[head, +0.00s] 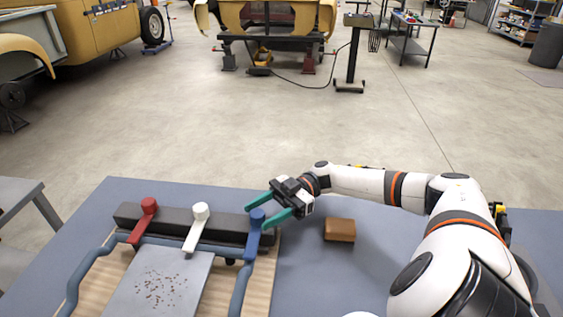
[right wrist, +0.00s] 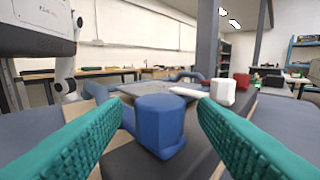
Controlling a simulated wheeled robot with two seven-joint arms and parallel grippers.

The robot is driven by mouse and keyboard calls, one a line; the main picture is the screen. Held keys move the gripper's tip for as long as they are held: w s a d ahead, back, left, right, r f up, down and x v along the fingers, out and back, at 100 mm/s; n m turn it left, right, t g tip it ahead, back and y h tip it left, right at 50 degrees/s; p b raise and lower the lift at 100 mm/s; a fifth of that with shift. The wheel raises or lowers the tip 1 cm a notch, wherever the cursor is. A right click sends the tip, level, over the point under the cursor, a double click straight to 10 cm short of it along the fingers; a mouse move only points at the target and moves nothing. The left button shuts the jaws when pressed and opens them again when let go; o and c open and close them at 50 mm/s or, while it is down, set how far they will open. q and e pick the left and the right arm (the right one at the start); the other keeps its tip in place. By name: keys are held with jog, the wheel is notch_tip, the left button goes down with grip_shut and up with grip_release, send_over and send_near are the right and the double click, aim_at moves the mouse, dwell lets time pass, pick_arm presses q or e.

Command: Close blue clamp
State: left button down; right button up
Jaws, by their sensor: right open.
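The blue clamp (head: 254,232) is the rightmost of three levers on a dark bar; its rounded knob stands up at the bar's right end. In the right wrist view the blue knob (right wrist: 160,124) is between the two teal fingers, with a gap on each side. My right gripper (head: 259,212) is open, its teal fingers on either side of the knob. The white clamp (head: 197,225) and red clamp (head: 144,220) stand to the left along the bar. A grey plate (head: 135,297) with dark specks lies in front. My left gripper is not in view.
The dark bar (head: 175,228) sits on a wooden board with a blue bent frame (head: 240,285) around the plate. A brown block (head: 339,230) lies on the blue-grey table, right of the clamps. The table's far left corner is bare.

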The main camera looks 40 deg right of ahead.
jog(key=d, duration=0.3)
jog(key=d+b, duration=0.1)
jog(key=d, duration=0.2)
jog(key=s+d+b, duration=0.1)
jog(key=d, duration=0.2)
jog(key=shift+d+f, duration=0.1)
jog(key=shift+d, duration=0.45)
